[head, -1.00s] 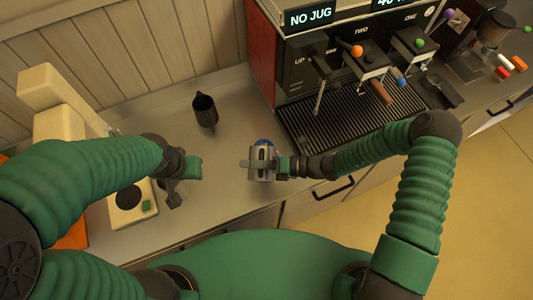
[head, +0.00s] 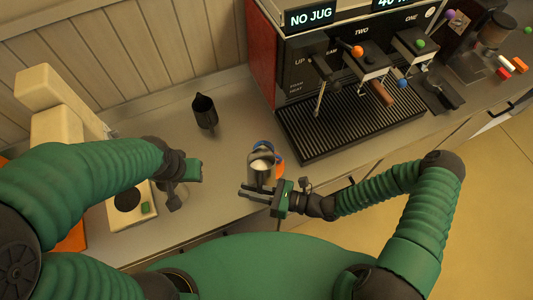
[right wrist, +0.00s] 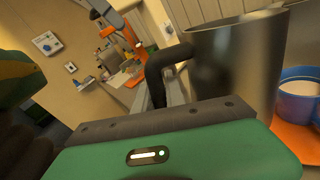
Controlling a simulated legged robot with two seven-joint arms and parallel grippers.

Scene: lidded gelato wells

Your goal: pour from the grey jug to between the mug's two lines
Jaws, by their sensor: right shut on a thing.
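The grey jug (head: 261,181) is held by my right gripper (head: 257,192) near the counter's front edge. It looks about upright, with pale liquid in its open top. In the right wrist view the jug (right wrist: 236,68) is large, and its dark handle (right wrist: 163,70) is between the fingers. The blue mug (head: 266,144) is just behind the jug, mostly hidden. In the right wrist view the mug (right wrist: 298,98) stands beside the jug with pale liquid inside; its two lines cannot be made out. My left gripper (head: 183,182) is over the counter at left, its jaws unclear.
An orange piece (head: 279,168) shows under the mug. A dark pitcher (head: 204,113) stands behind on the counter. The espresso machine (head: 350,75) with its drip tray (head: 350,120) is at back right, and a cream machine (head: 55,115) at left. Counter between pitcher and mug is clear.

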